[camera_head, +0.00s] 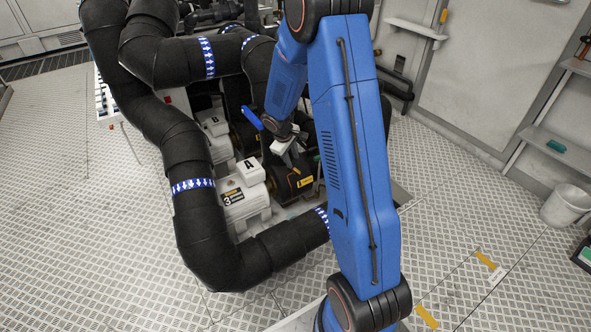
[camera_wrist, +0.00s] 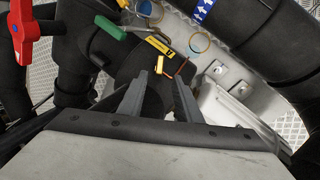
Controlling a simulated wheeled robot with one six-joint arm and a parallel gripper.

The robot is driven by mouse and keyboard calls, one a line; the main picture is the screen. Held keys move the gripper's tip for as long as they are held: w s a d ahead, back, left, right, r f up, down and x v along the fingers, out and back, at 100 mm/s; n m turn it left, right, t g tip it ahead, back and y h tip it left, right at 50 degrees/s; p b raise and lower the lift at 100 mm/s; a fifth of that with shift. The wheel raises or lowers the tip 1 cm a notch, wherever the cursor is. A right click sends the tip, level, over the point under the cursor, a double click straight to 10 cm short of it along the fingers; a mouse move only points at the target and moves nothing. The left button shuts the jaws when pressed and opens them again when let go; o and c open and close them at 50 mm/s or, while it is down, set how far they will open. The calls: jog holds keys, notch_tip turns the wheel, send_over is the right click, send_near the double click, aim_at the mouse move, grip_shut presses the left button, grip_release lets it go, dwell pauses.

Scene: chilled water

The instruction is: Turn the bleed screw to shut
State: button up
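My gripper (camera_wrist: 162,82) is open in the wrist view, with a clear gap between its two grey fingers. A small brass-coloured piece (camera_wrist: 160,65) shows just beyond the fingertips, with a thin red part (camera_wrist: 181,68) beside it. One of these may be the bleed screw, but they are too small to tell. They lie on or near the dark pump body (camera_wrist: 140,62), which carries a yellow label (camera_wrist: 158,45). In the head view, my gripper (camera_head: 293,163) is over the dark pump body (camera_head: 284,182) by motor A; its fingertips are hard to make out there.
A green-handled lever (camera_wrist: 110,27) and a red valve handle (camera_wrist: 25,30) are near my gripper. Thick black pipes (camera_head: 190,225) surround white motor A (camera_head: 243,195). A blue handle (camera_head: 251,117) stands behind. Open floor (camera_head: 90,240) lies left; a bucket (camera_head: 566,205) stands right.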

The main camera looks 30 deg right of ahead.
aim_at(296, 170)
jog(key=x, duration=0.8)
jog(key=shift+f, duration=0.15)
grip_shut()
